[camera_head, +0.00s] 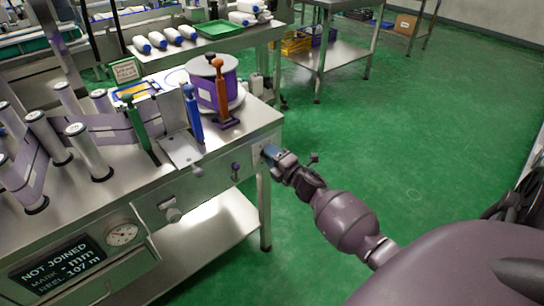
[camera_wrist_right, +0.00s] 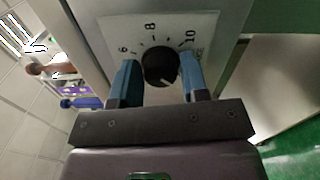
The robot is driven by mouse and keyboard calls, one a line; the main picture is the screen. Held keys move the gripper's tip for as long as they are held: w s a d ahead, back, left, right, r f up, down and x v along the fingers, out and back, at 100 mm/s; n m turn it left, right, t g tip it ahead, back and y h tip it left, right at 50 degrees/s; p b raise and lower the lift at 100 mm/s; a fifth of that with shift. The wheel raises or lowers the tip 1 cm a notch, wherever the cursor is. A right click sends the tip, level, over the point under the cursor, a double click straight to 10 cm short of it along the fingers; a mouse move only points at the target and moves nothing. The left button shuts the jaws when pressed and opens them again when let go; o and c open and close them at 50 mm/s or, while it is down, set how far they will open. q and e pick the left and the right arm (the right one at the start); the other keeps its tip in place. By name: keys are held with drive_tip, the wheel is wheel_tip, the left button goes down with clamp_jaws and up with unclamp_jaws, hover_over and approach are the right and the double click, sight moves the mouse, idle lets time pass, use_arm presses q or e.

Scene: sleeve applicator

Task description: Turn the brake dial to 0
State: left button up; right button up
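The brake dial (camera_wrist_right: 160,67) is a round black knob on a pale scale plate in the right wrist view. The numbers 6, 8 and 10 show around its far side. A light mark on the knob faces the near side, toward the lower right. The rest of the scale is hidden by the knob and fingers. In the head view my right gripper (camera_head: 268,153) is at the right end of the machine, where the dial is hidden. My left gripper is not in view.
The steel machine table (camera_head: 215,170) carries several rollers, a purple reel (camera_head: 216,90), and green, blue and orange levers. A dark display (camera_head: 62,262) reads NOT JOINED, beside a round gauge (camera_head: 122,235). Green floor (camera_head: 400,130) is open to the right.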

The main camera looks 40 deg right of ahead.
drive_tip(key=o, duration=0.3)
drive_tip(key=s+p, duration=0.1)
drive_tip(key=s, duration=0.9)
drive_tip(key=shift+s, duration=0.4)
